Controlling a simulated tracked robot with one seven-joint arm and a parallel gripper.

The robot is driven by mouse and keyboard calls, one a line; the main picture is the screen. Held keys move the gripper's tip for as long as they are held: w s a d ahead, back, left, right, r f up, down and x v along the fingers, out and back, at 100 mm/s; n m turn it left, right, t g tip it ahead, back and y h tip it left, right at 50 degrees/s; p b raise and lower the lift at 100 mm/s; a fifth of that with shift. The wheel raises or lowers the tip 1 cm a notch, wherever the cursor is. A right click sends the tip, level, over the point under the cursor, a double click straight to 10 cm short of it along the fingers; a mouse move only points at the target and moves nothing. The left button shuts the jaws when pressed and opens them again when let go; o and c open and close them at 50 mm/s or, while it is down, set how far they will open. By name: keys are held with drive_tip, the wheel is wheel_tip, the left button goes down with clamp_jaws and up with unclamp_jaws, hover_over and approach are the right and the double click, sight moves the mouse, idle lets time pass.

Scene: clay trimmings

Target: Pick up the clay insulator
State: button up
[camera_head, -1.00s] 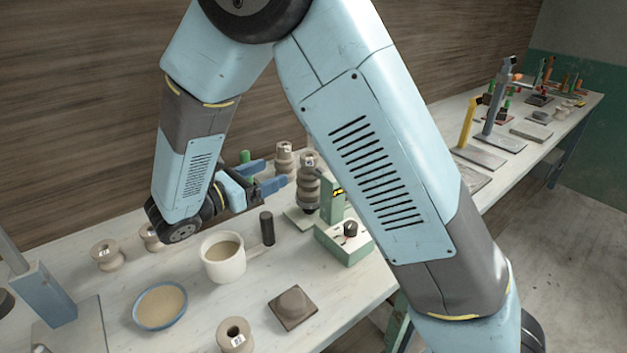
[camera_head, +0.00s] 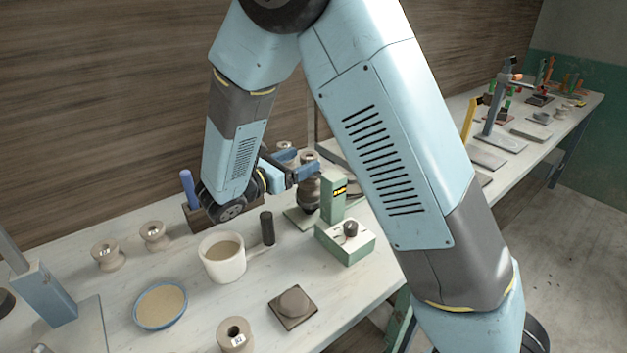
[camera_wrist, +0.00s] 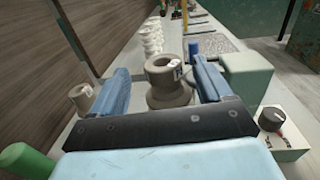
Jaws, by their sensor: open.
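A clay insulator (camera_head: 308,190), brown-grey with stacked rings and a lighter top, stands upright on a green base plate (camera_head: 297,218) in the head view. Its upper part is partly hidden by my gripper. In the wrist view the insulator (camera_wrist: 168,88) shows a pale flared rim with a small label, between the two blue fingers. My gripper (camera_head: 303,162) is open, with a finger on each side of its upper part. Gaps show in the wrist view, so I see no clear contact.
A green block device with a knob (camera_head: 346,243) stands close right. A black cylinder (camera_head: 267,228), a cream pot (camera_head: 222,262), a bowl (camera_head: 160,306) and shorter spools (camera_head: 108,255) lie nearer and left. Another pale spool (camera_wrist: 80,97) is left of the fingers.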

drive_tip(key=shift+x, duration=1.85)
drive_tip(key=shift+f, duration=0.1)
clamp_jaws()
